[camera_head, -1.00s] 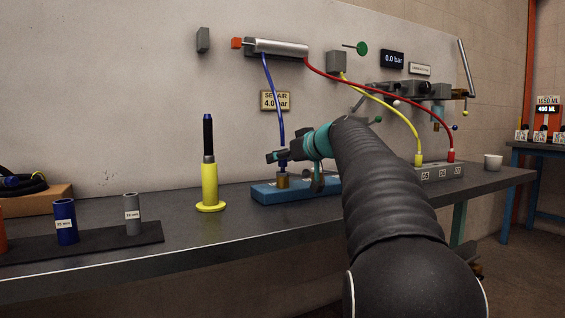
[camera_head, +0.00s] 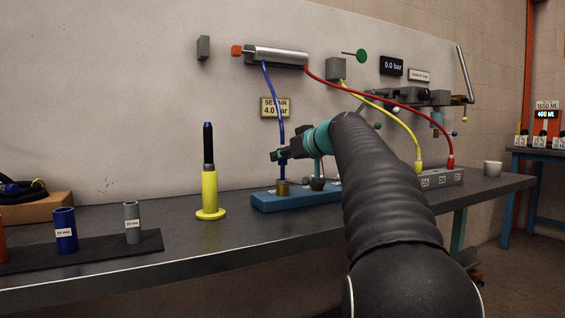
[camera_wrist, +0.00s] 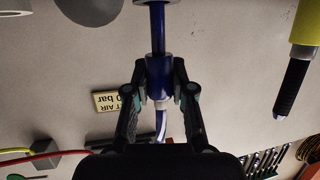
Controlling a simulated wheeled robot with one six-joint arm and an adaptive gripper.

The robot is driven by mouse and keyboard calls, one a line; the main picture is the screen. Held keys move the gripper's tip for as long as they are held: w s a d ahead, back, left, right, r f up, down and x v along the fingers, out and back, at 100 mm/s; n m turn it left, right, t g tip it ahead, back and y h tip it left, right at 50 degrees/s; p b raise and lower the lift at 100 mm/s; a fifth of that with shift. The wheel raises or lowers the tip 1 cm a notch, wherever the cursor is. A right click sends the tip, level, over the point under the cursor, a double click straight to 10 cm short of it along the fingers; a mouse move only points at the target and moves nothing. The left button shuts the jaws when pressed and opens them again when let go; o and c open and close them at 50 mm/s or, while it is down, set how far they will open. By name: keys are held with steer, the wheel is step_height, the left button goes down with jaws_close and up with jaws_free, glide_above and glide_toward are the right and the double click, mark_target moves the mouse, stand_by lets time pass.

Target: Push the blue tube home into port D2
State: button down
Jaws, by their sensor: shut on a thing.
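The blue tube (camera_head: 273,100) hangs from the silver cylinder on the wall down to my gripper (camera_head: 281,153). My gripper is shut on the tube's lower part; in the wrist view, its fingers (camera_wrist: 160,92) close around a thicker blue collar. Below the gripper the tube runs down to a brass fitting (camera_head: 283,188) on the blue block (camera_head: 310,198). The tube's end seems to meet a pale ring (camera_wrist: 156,3) at the wrist view's top edge; how deep it sits cannot be told. The D2 label is not readable.
A yellow stand (camera_head: 210,190) with a dark rod stands left of the block. Red (camera_head: 390,95) and yellow (camera_head: 405,125) hoses run to a grey block (camera_head: 440,178) on the right. Labelled cups (camera_head: 65,230) stand at the front left. Bench between stand and cups is clear.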

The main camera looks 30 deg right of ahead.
step_height(320, 180, up, 14)
steer(key=p, duration=0.6)
steer(key=d+f+p, duration=0.1)
steer(key=d+f, duration=0.5)
steer(key=d, duration=0.5)
steer(key=shift+w+f+p, duration=0.15)
steer(key=shift+f+p, duration=0.15)
steer(key=shift+p, duration=0.05)
steer(key=shift+f, duration=0.15)
step_height(320, 180, down, 6)
steer(key=b, duration=0.5)
steer(key=shift+r+b, duration=0.2)
steer(key=shift+b, duration=0.2)
steer(key=shift+f+b, duration=1.95)
steer(key=shift+b, duration=0.15)
stand_by(0.6)
steer(key=c, duration=0.9)
jaws_free()
